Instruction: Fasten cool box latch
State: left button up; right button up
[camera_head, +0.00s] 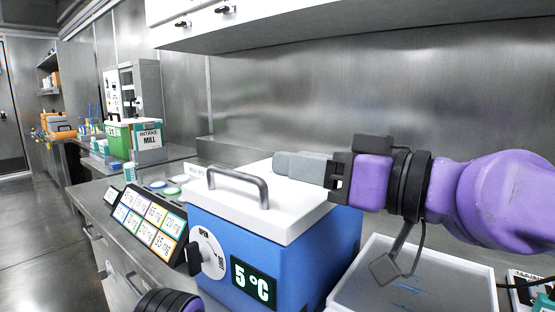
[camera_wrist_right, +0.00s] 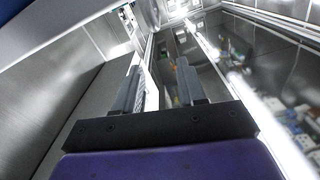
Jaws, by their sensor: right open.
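The blue cool box (camera_head: 300,270) stands on the bench with its white lid (camera_head: 265,218) down on it and a grey bar handle (camera_head: 238,182) on top. On its front are a white dial (camera_head: 211,252) marked OPEN at the top, with a second marking too small to read, and a black latch knob (camera_head: 194,258) at the dial's left side. My right gripper (camera_head: 283,164) is open and empty above the lid's back right part, pointing left, away from the latch. Its spread fingers show in the right wrist view (camera_wrist_right: 157,82). My left gripper is not visible.
A rack of coloured dose labels (camera_head: 150,222) stands just left of the box. A pale tray (camera_head: 400,285) is at its right. A wall cupboard (camera_head: 340,20) hangs above. A green-and-white container (camera_head: 118,140) is farther back. The floor at left is clear.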

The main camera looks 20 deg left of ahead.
aim_at(195, 256)
jog(key=k, duration=1)
